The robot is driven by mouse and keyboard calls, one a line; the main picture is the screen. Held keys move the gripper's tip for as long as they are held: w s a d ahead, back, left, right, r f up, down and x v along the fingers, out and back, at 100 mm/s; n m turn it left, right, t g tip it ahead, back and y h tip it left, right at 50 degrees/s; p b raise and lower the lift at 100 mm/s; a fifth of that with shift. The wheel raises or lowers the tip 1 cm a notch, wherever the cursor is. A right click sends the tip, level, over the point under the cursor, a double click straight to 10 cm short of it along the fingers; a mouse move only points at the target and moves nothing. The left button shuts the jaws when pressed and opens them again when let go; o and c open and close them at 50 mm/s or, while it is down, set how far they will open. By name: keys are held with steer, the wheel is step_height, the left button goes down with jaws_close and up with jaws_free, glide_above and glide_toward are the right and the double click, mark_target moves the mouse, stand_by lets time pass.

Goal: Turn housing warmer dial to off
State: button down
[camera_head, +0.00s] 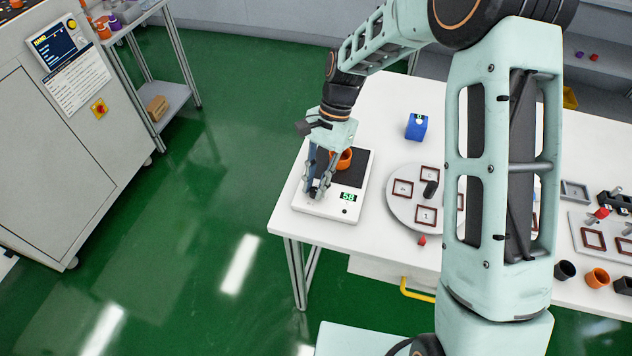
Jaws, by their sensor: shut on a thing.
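The housing warmer (325,212) is a flat white unit with a black top plate at the left end of the white table. Its green display (348,197) reads what looks like 58. An orange housing (344,158) sits on the black plate, partly behind my gripper. My gripper (314,192) points down at the front left of the warmer, its fingers shut on the dial. The dial is mostly hidden between the fingertips, so its pointer and markings cannot be read.
A blue block-shaped device (416,127) stands behind. A round grey plate (400,211) with square frames lies right of the warmer, partly behind my arm. A small red item (422,240) is near the front edge. Green floor lies open to the left.

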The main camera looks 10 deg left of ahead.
steer(key=n+h, duration=0.1)
steer(key=n, duration=0.2)
steer(key=n+h, duration=0.1)
steer(key=n, duration=0.1)
steer(key=shift+a+n, duration=0.15)
steer(key=shift+n, duration=0.25)
steer(key=n+h, duration=0.1)
steer(key=n, duration=0.1)
steer(key=n+h, duration=0.1)
steer(key=n, duration=0.2)
steer(key=shift+a, duration=0.15)
steer(key=n+t, duration=0.1)
steer(key=n, duration=0.2)
steer(key=n+h, duration=0.1)
steer(key=n, duration=0.1)
steer(key=shift+s+a+n+t+b, duration=0.1)
steer(key=shift+s+n+t+b, duration=0.05)
steer(key=shift+n+t+b, duration=0.25)
steer(key=n+t, duration=0.1)
steer(key=n, duration=0.1)
steer(key=n+h, duration=0.1)
steer(key=n, duration=0.1)
steer(key=shift+s+n+t, duration=0.1)
steer(key=shift+n+t, duration=0.3)
steer(key=c, duration=1.8)
jaws_free()
